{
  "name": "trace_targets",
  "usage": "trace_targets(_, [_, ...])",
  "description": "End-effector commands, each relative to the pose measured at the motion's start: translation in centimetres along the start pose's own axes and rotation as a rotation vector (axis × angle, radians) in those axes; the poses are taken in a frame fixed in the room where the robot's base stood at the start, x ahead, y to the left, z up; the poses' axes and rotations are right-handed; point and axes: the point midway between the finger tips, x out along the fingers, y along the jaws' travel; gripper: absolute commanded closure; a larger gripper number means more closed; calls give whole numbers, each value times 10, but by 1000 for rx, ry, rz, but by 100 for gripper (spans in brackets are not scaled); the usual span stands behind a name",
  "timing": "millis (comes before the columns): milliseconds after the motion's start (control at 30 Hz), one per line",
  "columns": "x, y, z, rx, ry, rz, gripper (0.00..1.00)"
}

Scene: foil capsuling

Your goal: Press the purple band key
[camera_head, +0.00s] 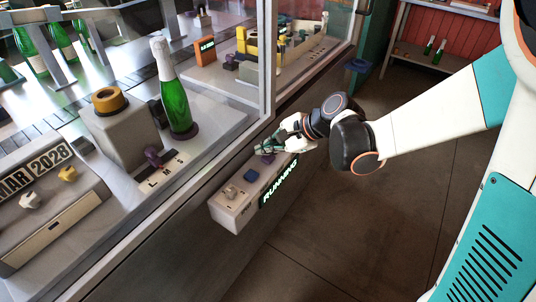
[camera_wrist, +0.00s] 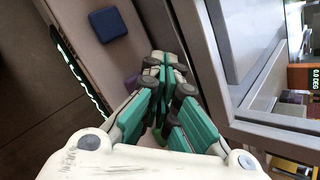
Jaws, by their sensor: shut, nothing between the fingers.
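A grey control box (camera_head: 232,212) with a lit RUNNING sign (camera_head: 279,182) is mounted on the front of the machine. On its top sit a pale key (camera_head: 231,191), a blue key (camera_head: 251,175) and a purple key (camera_head: 268,158), mostly hidden by my gripper. In the wrist view the blue key (camera_wrist: 107,24) is clear, and a sliver of the purple key (camera_wrist: 131,82) shows beside my fingers. My gripper (camera_head: 264,149) is shut and empty, its fingertips over the far end of the box. In the wrist view my gripper (camera_wrist: 165,62) hides the contact area; I cannot tell whether it touches the key.
A green bottle (camera_head: 177,100) with white foil stands on the machine behind the window frame (camera_head: 268,60). A purple lever (camera_head: 153,157) by L, M, S marks is inside. The machine's ledge runs close beside my gripper. Open floor (camera_head: 330,240) lies right of the box.

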Motion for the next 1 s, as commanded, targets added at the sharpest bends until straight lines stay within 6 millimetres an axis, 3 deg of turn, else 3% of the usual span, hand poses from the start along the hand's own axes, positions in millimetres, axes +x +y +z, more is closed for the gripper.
trace_targets(467, [-4, -3, 3, 0, 0, 0, 100])
trace_targets(1000, [-36, -26, 26, 0, 0, 0, 100])
